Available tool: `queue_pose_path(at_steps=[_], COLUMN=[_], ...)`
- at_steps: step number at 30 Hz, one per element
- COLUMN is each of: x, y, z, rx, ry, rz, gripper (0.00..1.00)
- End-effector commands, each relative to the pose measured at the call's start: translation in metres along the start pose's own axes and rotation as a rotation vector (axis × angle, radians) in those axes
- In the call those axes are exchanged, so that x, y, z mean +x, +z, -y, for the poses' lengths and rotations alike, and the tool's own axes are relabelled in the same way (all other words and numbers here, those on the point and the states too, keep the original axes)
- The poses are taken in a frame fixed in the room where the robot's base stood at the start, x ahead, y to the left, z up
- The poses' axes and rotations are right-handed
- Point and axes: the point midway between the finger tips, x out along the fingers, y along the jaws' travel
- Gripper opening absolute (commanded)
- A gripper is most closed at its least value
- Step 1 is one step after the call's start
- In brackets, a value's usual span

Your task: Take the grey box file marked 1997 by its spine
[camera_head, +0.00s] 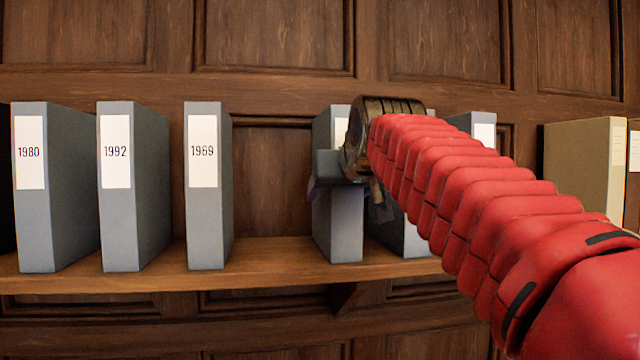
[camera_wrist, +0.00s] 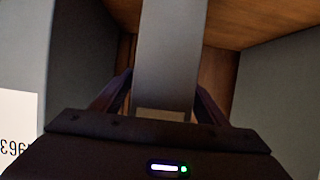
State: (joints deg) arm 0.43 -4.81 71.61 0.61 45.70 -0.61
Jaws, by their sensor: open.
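A grey box file (camera_head: 338,225) stands upright on the shelf, partly behind my gripper (camera_head: 340,182). Only a sliver of its white label shows, so I cannot read its number. No label reading 1997 is legible in either view. In the wrist view my gripper (camera_wrist: 166,90) is open, with one finger on each side of this grey spine (camera_wrist: 170,55). Small gaps seem to show between fingers and file; contact is hard to judge.
Grey files marked 1980 (camera_head: 31,220), 1992 (camera_head: 118,220) and 1969 (camera_head: 205,235) stand to the left, with a free gap after them. In the wrist view, a neighbouring file's inverted label (camera_wrist: 18,125) appears to read 1963. A tan file (camera_head: 580,165) stands right. The wooden shelf (camera_head: 270,262) runs below.

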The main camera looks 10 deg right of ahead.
Motion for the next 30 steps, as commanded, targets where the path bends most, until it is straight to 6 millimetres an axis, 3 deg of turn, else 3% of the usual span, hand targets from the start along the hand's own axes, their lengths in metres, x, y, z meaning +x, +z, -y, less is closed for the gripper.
queue_pose_path(at_steps=[2, 30], x=[-0.0001, -0.0001], y=[0.0, 0.0], z=[-0.0001, -0.0004], rx=[0.0, 0.0], ry=[0.0, 0.001], rz=[0.0, 0.0], gripper=[0.67, 0.01])
